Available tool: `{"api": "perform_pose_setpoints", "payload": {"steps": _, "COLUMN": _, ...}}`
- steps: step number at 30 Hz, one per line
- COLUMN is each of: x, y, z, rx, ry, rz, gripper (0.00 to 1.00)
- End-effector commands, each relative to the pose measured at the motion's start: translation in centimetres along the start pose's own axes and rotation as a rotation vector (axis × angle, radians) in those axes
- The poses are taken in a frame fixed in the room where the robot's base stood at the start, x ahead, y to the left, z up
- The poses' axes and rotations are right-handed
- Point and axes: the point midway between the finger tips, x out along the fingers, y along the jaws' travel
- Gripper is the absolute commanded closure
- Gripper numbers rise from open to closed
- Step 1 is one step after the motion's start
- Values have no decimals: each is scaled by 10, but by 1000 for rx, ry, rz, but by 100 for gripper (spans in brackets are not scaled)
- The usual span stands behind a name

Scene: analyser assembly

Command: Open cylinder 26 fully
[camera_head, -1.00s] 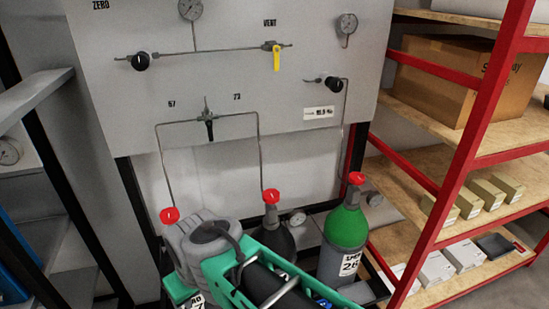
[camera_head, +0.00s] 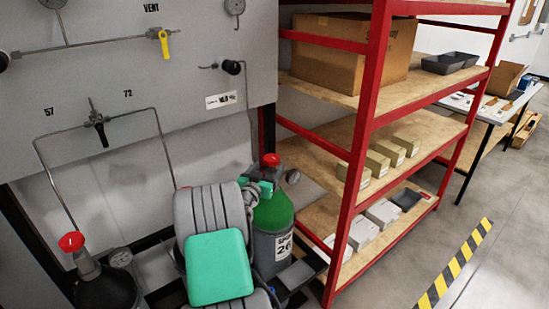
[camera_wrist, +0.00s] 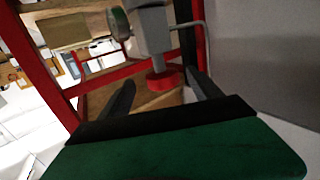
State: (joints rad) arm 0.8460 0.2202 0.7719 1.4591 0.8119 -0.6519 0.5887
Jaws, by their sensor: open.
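Cylinder 26 (camera_head: 274,215) stands upright right of my arm in the head view, with a green shoulder, a grey body and a label that looks like 26. Its red valve knob (camera_head: 271,159) is on top; the knob also shows in the wrist view (camera_wrist: 166,83), below the grey valve body (camera_wrist: 152,30). My gripper (camera_wrist: 159,78) is open, its two dark fingers on either side of the red knob. I cannot tell whether they touch it. In the head view my arm hides part of the cylinder's left side and most of the gripper.
A red-framed shelf (camera_head: 368,110) with boxes stands close on the right. The grey panel (camera_head: 130,85) with pipes and valves is behind. Another cylinder with a red knob (camera_head: 72,242) is at the lower left. Open floor lies right, near a striped line (camera_head: 455,265).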

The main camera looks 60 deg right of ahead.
Motion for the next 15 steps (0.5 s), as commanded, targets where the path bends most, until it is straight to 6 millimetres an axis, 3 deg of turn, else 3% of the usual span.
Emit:
{"api": "perform_pose_setpoints", "payload": {"steps": 4, "x": 15, "y": 1, "z": -10, "rx": 6, "ry": 40, "rz": -4, "gripper": 27}}
{"api": "perform_pose_setpoints", "payload": {"steps": 15, "x": 76, "y": 0, "z": -12, "rx": 6, "ry": 37, "rz": -5, "gripper": 27}}
